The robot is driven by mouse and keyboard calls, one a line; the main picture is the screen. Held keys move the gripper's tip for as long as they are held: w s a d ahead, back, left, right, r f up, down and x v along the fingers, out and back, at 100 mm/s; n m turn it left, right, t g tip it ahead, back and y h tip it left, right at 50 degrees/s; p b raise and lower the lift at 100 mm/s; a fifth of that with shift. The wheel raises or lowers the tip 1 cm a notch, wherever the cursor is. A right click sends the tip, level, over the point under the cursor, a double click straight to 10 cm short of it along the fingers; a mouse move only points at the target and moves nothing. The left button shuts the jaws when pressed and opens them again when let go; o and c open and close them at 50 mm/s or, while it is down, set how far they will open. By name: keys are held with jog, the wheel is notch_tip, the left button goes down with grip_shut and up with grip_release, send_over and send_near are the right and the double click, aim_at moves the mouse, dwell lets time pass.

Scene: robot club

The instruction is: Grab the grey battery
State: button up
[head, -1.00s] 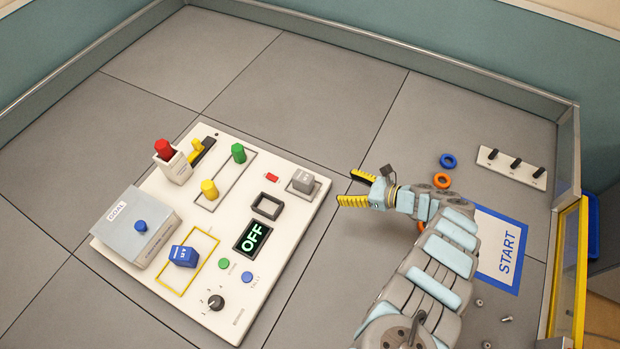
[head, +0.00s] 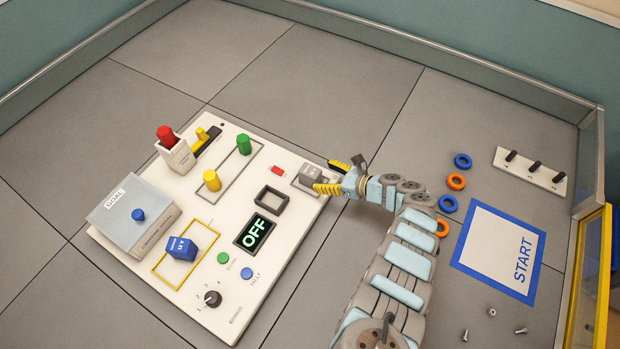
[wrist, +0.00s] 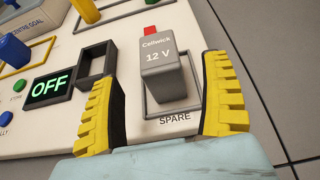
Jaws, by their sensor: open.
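The grey battery (head: 312,175) stands in the outlined spare spot at the right edge of the white board. In the wrist view the battery (wrist: 163,70) reads "Cellwick 12 V", with "SPARE" printed on the board in front of it. My gripper (head: 333,176) is open at the board's right edge, with its yellow fingers reaching toward the battery. In the wrist view my gripper (wrist: 163,105) has one finger on each side of the battery, with a gap on both sides. In the head view the near finger partly hides the battery.
An empty dark square socket (head: 271,199) and an "OFF" display (head: 254,232) lie left of the battery. A small red piece (head: 277,170) sits just behind it. A blue 12 V battery (head: 181,248) stands in a yellow outline. Blue and orange rings (head: 456,182) lie right of my arm.

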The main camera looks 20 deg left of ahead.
aim_at(310, 173)
jog(key=shift+f+b+x, duration=0.2)
jog(key=shift+b+x, duration=0.55)
jog(key=shift+x, duration=0.6)
jog(key=shift+f+b+x, duration=0.2)
jog(key=shift+b+x, duration=0.55)
jog(key=shift+x, duration=0.55)
jog(key=shift+a, duration=0.25)
jog(key=shift+r, duration=0.1)
jog(key=shift+d, duration=0.1)
jog(key=shift+c, duration=0.4)
jog(key=c, duration=1.3)
